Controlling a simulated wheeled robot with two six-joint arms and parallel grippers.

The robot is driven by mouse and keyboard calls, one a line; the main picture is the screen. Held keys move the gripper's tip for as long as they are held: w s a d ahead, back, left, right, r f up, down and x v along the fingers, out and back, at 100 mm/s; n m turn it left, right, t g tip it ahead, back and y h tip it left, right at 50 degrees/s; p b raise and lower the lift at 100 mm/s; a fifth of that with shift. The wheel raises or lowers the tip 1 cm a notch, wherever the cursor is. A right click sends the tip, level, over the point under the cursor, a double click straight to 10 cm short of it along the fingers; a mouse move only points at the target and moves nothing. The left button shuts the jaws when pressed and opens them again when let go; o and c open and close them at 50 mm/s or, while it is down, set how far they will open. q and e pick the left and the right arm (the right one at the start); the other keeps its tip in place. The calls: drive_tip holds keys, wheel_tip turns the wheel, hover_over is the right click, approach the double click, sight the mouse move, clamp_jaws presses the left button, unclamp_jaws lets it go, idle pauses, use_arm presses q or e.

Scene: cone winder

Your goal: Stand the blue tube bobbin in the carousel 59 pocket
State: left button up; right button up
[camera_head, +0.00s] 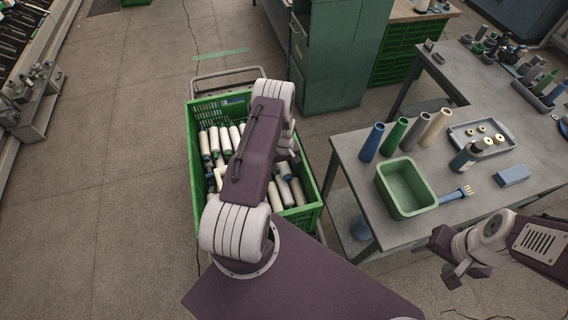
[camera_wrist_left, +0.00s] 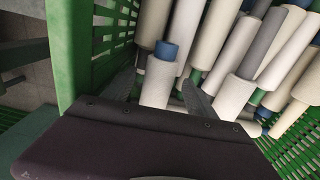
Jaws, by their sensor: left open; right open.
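A white-yarn bobbin with a blue tube end (camera_wrist_left: 160,82) stands out among the bobbins in the green crate (camera_wrist_left: 67,45). My left gripper (camera_wrist_left: 158,92) is open, its two grey fingers on either side of this bobbin, with no clear grip on it. In the head view my left arm reaches over the crate (camera_head: 312,215) and hides the left gripper's fingertips. My right gripper (camera_head: 458,268) is open and empty, in front of the grey table. I cannot make out a carousel 59 pocket; a machine with spindles (camera_head: 35,95) shows at the far left.
Other bobbins with white, grey and green parts crowd the crate. The grey table (camera_head: 440,225) at right holds several empty cones, a green bin (camera_head: 405,188), a grey tray (camera_head: 480,130) and a brush (camera_head: 455,195). A green cabinet (camera_head: 335,60) stands behind. Floor at left is clear.

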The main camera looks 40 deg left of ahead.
use_arm(q)
drive_tip(key=shift+w+f, duration=0.1)
drive_tip(key=shift+w, duration=0.1)
drive_tip(key=c, duration=0.4)
clamp_jaws()
drive_tip(key=shift+r, duration=0.2)
drive_tip(key=shift+r+p, duration=0.6)
drive_tip(key=shift+r, duration=0.15)
drive_tip(key=shift+r+p, duration=0.35)
drive_tip(key=shift+r, duration=0.3)
wheel_tip(320, 180, up, 13)
drive_tip(key=p, duration=0.9)
drive_tip(key=shift+f, duration=0.1)
